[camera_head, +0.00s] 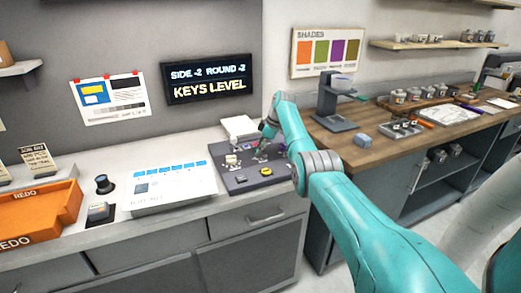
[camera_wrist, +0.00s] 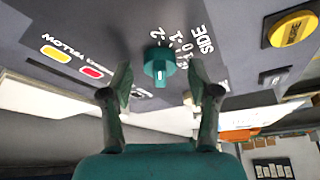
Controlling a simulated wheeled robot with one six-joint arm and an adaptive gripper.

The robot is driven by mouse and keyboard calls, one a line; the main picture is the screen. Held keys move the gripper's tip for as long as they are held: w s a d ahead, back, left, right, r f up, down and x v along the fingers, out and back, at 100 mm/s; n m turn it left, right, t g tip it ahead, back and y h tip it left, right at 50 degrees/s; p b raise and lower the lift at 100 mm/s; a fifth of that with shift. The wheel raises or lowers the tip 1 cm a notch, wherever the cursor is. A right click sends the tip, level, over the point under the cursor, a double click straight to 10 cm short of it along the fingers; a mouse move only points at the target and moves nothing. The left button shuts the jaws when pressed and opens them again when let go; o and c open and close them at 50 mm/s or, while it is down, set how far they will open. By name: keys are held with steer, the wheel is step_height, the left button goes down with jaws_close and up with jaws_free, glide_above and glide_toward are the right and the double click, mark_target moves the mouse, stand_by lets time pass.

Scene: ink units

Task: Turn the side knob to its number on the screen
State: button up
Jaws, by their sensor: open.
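The screen (camera_head: 209,79) on the wall reads "SIDE -2 ROUND -2" above "KEYS LEVEL". The side knob (camera_wrist: 159,62) is a small teal knob on the dark panel (camera_wrist: 225,40). White "SIDE" lettering and a number scale with -2, -1 and 0 lie beside it. A pale mark shows on the knob's lower part; I cannot tell surely which number it points to. My gripper (camera_wrist: 160,78) is open, with one finger on each side of the knob and gaps visible. In the head view my gripper (camera_head: 263,142) is over the panel; the knob is not clear there.
On the panel are a large yellow button (camera_wrist: 292,29), a small yellow button (camera_wrist: 56,53) and a red one (camera_wrist: 92,72). A white keyed board (camera_head: 172,188), a dark round knob (camera_head: 104,184) and an orange tray (camera_head: 72,205) stand left. A grey stand (camera_head: 328,100) is right.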

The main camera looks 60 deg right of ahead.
steer(key=v, duration=1.2)
steer(key=shift+f, duration=0.1)
